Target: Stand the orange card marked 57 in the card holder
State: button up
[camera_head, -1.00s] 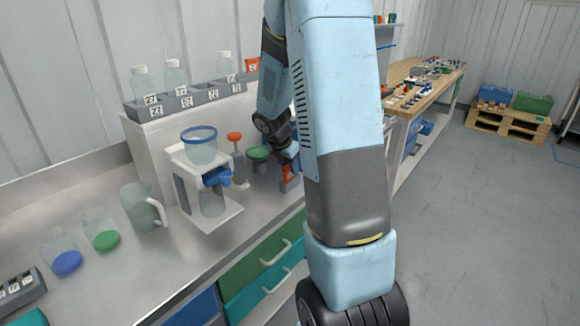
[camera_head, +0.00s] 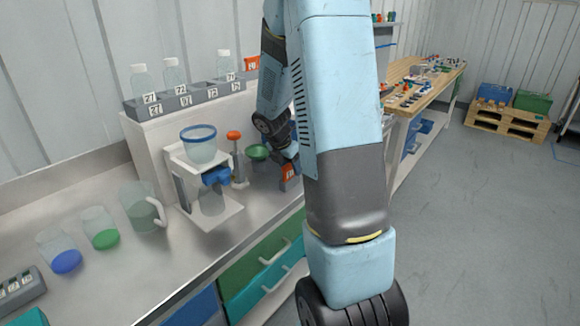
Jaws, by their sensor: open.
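A small orange card (camera_head: 288,171) with a pale mark stands upright on the bench, low beside the wall end of my arm. Its mark is too small to read. A dark grey piece at its foot looks like the card holder (camera_head: 287,184), but whether the card is seated in it I cannot tell. My gripper (camera_head: 287,157) is open, just above and behind the orange card; my arm hides part of it.
Left of my gripper stand a green funnel (camera_head: 257,152), an orange-topped post (camera_head: 236,158) and a white stand with a blue-rimmed vessel (camera_head: 199,146). The bottle rack (camera_head: 190,97) stands on the white ledge behind.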

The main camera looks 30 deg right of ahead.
jog(key=v, duration=1.3)
jog(key=shift+r, duration=0.3)
jog(key=shift+a, duration=0.15)
jog(key=s+a+r+m+t+y, duration=0.1)
jog(key=s+a+r+m, duration=0.2)
jog(key=s+m, duration=0.4)
jog(key=s+a+r+m+t+y, duration=0.1)
jog(key=s+a+r+m, duration=0.3)
jog(key=s, duration=0.5)
jog(key=s+a+r+m+t+y, duration=0.2)
jog(key=s+a+m, duration=0.4)
jog(key=m, duration=0.5)
jog(key=shift+s+a+r, duration=0.35)
jog(key=shift+s+r, duration=0.4)
jog(key=shift+s, duration=0.15)
